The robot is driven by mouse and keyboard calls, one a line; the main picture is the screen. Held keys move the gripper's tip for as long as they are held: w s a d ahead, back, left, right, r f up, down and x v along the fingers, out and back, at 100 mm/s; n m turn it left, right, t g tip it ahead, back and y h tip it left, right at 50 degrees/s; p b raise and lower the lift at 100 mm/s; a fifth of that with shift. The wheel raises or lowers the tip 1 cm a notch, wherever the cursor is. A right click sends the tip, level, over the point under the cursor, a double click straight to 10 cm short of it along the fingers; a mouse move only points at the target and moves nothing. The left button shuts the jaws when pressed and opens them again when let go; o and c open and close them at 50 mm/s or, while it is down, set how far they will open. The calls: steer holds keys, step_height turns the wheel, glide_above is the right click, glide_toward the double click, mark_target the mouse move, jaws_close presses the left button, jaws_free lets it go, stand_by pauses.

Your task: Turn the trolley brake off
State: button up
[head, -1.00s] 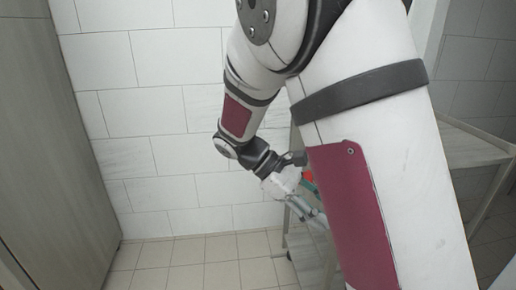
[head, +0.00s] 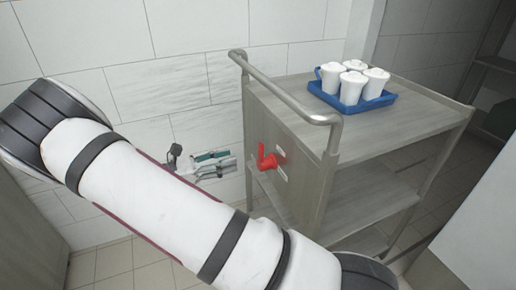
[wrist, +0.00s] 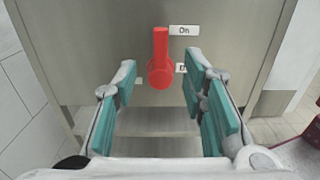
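The trolley (head: 290,170) stands right of the middle in the head view. Its brake is a red lever (head: 268,158) on the end panel. In the wrist view the red lever (wrist: 160,60) points straight up from its round hub, beside a label reading "On" (wrist: 184,30). A second label lower down is partly hidden by a finger. My gripper (head: 222,162) is left of the panel, facing the lever. In the wrist view my gripper (wrist: 161,74) is open, with teal-padded fingers on either side of the lever's hub. Nothing is held, and I see no contact.
A blue tray (head: 350,107) with several white cups (head: 354,88) stands on the trolley top. A metal handle rail (head: 290,103) runs above the lever along the trolley's end. A tiled wall (head: 180,70) is behind my gripper. My arm crosses the lower left of the head view.

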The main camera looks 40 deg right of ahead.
mark_target(259, 151)
steer(key=b+x, duration=0.1)
steer(key=x, duration=1)
steer(key=shift+s+d, duration=0.1)
steer(key=shift+s, duration=0.05)
jaws_close()
